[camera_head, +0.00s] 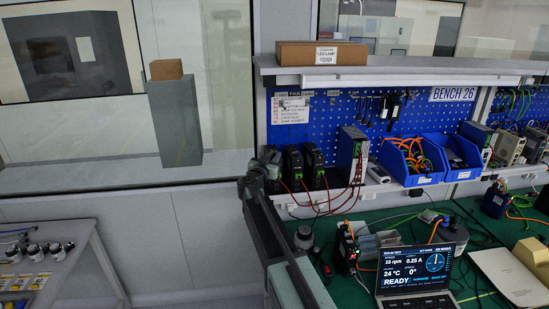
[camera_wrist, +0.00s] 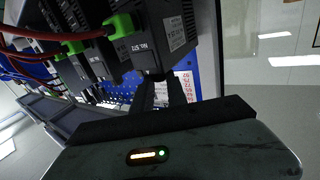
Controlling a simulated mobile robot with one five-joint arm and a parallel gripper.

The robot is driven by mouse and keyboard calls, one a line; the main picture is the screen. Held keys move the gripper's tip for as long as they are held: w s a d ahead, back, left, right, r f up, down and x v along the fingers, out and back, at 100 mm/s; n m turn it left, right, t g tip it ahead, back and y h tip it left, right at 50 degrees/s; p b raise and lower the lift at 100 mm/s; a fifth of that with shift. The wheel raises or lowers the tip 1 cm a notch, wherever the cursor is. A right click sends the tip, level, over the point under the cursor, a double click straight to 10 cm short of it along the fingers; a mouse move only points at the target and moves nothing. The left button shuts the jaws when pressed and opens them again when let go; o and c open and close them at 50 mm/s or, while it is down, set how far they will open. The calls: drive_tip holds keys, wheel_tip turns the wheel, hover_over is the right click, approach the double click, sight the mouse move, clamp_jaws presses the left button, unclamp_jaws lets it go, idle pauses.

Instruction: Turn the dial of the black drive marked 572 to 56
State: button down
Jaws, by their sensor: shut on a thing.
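Several black drives with green connectors stand in a row on the bench shelf in the head view, among them one drive (camera_head: 292,163) and another (camera_head: 315,161). In the wrist view, the nearest black drive (camera_wrist: 150,42) carries a small tilted marking that seems to read 572. My gripper (camera_head: 262,168) is at the left end of the row, in front of the end drive. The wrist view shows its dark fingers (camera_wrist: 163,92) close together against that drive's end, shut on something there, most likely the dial. The dial and its scale are hidden, so its setting cannot be read.
Red cables (camera_head: 318,203) hang in front of the drives. A laptop (camera_head: 415,271) on the green bench shows READY, 24 °C and 0°. A shelf (camera_head: 400,72) overhangs the row.

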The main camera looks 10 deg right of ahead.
drive_tip(key=shift+w+a+m+g+h, duration=0.15)
drive_tip(key=shift+m+g+h, duration=0.65)
drive_tip(key=shift+h, duration=0.2)
drive_tip(key=shift+w+a+m+g+h, duration=0.1)
drive_tip(key=shift+w+m+g+h, duration=0.05)
drive_tip(key=shift+m+g+h, duration=0.75)
drive_tip(key=shift+h, duration=0.3)
drive_tip(key=c, duration=1.3)
unclamp_jaws()
drive_tip(key=shift+s, duration=0.1)
